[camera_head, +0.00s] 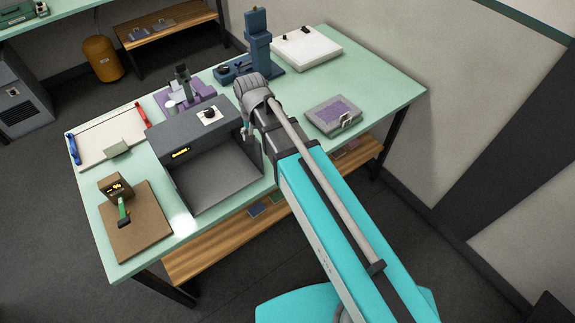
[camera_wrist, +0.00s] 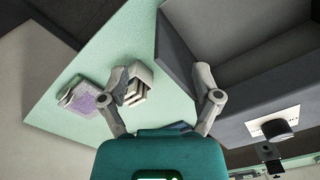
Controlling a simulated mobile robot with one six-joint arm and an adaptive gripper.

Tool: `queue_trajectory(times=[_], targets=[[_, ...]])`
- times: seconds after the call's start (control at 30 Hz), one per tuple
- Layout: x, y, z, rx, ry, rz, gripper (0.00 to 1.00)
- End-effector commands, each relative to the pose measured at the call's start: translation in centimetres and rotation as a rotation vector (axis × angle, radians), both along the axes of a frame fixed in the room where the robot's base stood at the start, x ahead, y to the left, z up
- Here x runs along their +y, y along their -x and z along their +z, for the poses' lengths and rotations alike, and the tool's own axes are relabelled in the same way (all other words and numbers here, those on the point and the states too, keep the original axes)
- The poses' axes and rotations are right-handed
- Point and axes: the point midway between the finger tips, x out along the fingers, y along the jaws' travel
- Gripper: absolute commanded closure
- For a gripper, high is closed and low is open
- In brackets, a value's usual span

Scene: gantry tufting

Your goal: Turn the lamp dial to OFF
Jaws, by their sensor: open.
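The lamp dial (camera_head: 209,113) is a black knob on a white plate, on top of a dark grey box (camera_head: 190,131) with an open front. The dial also shows at the right of the wrist view (camera_wrist: 278,127). Its printed marks are too small to read, so its setting cannot be told. My gripper (camera_head: 247,134) is at the right side of the box in the head view, apart from the dial. In the wrist view my gripper (camera_wrist: 172,80) has its two fingers spread wide with nothing between them, and the dial lies outside them.
The green table (camera_head: 393,86) carries a lidded case (camera_head: 333,115) to the right, a blue stand (camera_head: 258,45) and purple microscope (camera_head: 184,88) behind, and a brown board (camera_head: 145,238) with a small display block at front left. A wooden shelf (camera_head: 215,250) runs below.

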Motion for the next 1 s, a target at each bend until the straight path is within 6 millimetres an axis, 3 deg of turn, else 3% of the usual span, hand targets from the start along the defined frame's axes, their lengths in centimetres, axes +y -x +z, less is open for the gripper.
queue_trajectory(times=[1.0], targets=[[-7.8, 1.2, -8.8, 0.000, 0.000, 0.016, 0.18]])
